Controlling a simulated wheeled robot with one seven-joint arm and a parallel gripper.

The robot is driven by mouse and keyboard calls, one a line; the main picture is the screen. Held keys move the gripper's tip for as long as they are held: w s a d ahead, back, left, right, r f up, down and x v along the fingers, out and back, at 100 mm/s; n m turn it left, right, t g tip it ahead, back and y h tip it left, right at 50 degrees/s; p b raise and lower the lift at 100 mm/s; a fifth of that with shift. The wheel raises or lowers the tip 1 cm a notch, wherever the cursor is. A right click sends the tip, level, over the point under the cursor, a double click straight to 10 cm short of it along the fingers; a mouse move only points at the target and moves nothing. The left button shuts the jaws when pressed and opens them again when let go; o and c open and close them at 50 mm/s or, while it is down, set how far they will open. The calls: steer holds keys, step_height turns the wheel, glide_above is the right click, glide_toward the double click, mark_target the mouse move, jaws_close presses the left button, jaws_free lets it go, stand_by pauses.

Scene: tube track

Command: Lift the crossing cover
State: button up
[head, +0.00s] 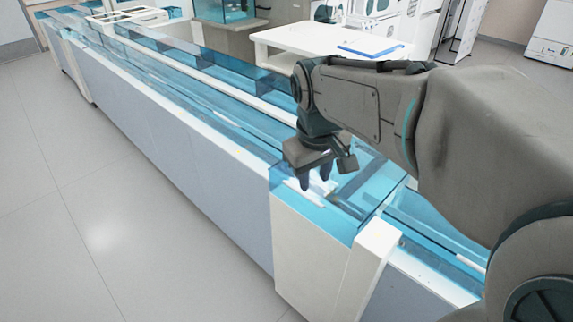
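The crossing cover (338,222) is a clear blue box-like cover on a raised white section of the tube track. It appears to sit level on the track. A white piece (322,186) shows at its top, partly hidden by my gripper. My gripper (315,181) points down over the left part of the cover, close to this white piece. Its two dark fingers stand apart with a gap between them. I cannot tell whether the fingertips touch the white piece or the cover.
The long track (190,115) with blue clear covers runs to the back left and continues at the front right. A white table (310,40) with a blue-edged tray (370,48) stands behind it. The grey floor (100,200) at the left is clear.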

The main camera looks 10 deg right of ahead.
steer(key=w+a+n+h+b, duration=0.1)
steer(key=w+a+n+b, duration=0.2)
steer(key=w, duration=0.7)
steer(key=b, duration=0.2)
glide_toward(300, 191)
steer(key=shift+n+g, duration=0.3)
steer(key=shift+g, duration=0.1)
steer(key=f, duration=0.2)
steer(key=d+f, duration=0.1)
steer(key=f, duration=0.2)
steer(key=w+f, duration=0.1)
steer(key=f, duration=0.1)
steer(key=shift+w+d+f, duration=0.1)
steer(key=shift+d+f, duration=0.1)
steer(key=shift+f, duration=0.05)
jaws_close()
